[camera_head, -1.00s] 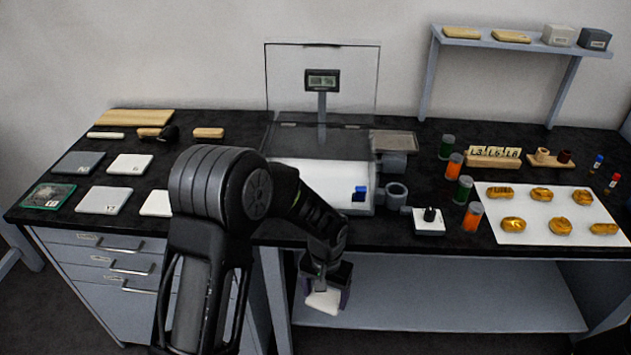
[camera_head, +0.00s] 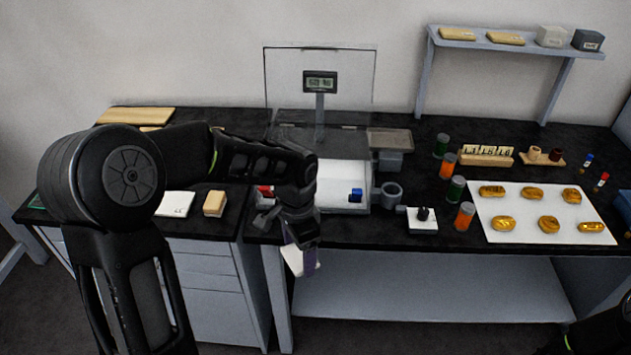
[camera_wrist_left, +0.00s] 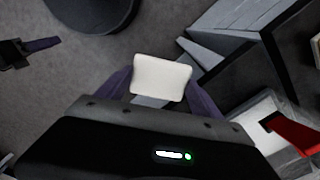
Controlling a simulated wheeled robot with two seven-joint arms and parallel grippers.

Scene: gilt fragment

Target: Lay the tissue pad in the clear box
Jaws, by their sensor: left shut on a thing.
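The tissue pad (camera_head: 294,262) is a small white rounded slab. My left gripper (camera_head: 303,252) is shut on it, with a purple finger beside it, in front of the bench's front edge. The left wrist view shows the pad (camera_wrist_left: 160,78) between both purple fingers. The clear box (camera_head: 337,210) stands on the bench behind the gripper, with a white floor and its transparent lid (camera_head: 290,75) upright at the back. My forearm and gripper hide its left side. In the left wrist view, a dark gripper with a purple finger, seemingly my right one (camera_wrist_left: 40,44), shows at the upper left; its opening is unclear.
A blue block (camera_head: 356,195) is at the box's front right; a red item (camera_head: 265,191) lies at its left. Right of it are a grey ring holder (camera_head: 391,195), a white block with a black knob (camera_head: 422,222) and orange and green jars. A lower shelf (camera_head: 430,300) runs beneath.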

